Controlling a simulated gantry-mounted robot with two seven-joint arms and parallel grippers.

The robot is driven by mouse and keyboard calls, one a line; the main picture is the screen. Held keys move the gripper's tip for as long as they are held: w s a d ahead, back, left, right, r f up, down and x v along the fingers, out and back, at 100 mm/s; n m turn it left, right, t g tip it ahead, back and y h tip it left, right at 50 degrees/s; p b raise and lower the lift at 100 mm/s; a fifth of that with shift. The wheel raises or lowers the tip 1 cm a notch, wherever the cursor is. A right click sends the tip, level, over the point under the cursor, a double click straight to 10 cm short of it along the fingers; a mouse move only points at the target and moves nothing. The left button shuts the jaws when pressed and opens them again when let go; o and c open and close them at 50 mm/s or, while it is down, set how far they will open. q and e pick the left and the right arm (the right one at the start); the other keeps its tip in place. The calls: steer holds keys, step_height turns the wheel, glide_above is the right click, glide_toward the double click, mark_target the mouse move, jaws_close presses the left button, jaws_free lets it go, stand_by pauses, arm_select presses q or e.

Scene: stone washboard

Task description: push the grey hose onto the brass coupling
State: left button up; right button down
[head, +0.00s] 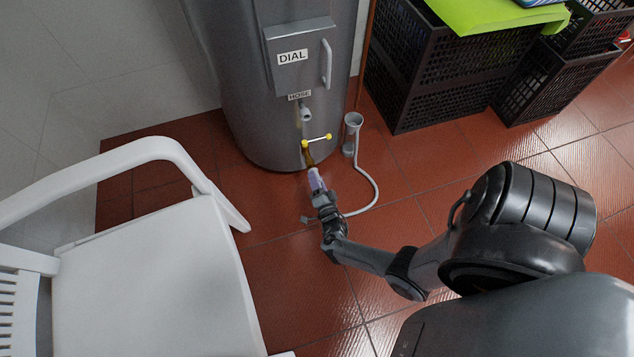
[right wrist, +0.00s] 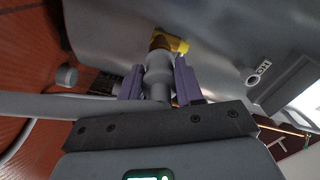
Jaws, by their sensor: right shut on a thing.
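The brass coupling (head: 309,158) sticks out low on the front of the grey tank, below a yellow-ended valve handle (head: 317,140). It also shows in the right wrist view (right wrist: 170,42). My right gripper (head: 318,187) is shut on the grey hose, with its purple fingers on both sides of it. The hose end (right wrist: 158,72) points at the coupling and meets or overlaps it in the right wrist view; I cannot tell whether it is around it or only against it. The hose (head: 372,190) loops away to the right. My left gripper is not in view.
A white chair (head: 150,270) stands to the left of my right gripper. A grey upright cup-like holder (head: 353,120) stands right of the coupling. Black crates (head: 430,80) stand at the back right. Red tiled floor (head: 300,300) is clear in front.

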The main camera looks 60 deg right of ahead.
steer(key=shift+w+d, duration=0.45)
steer(key=shift+w, duration=0.05)
steer(key=shift+f, duration=0.1)
stand_by(0.3)
steer(key=c, duration=1.1)
jaws_free()
steer(key=o, duration=0.5)
steer(key=shift+w+d, duration=0.15)
steer(key=shift+c, duration=0.2)
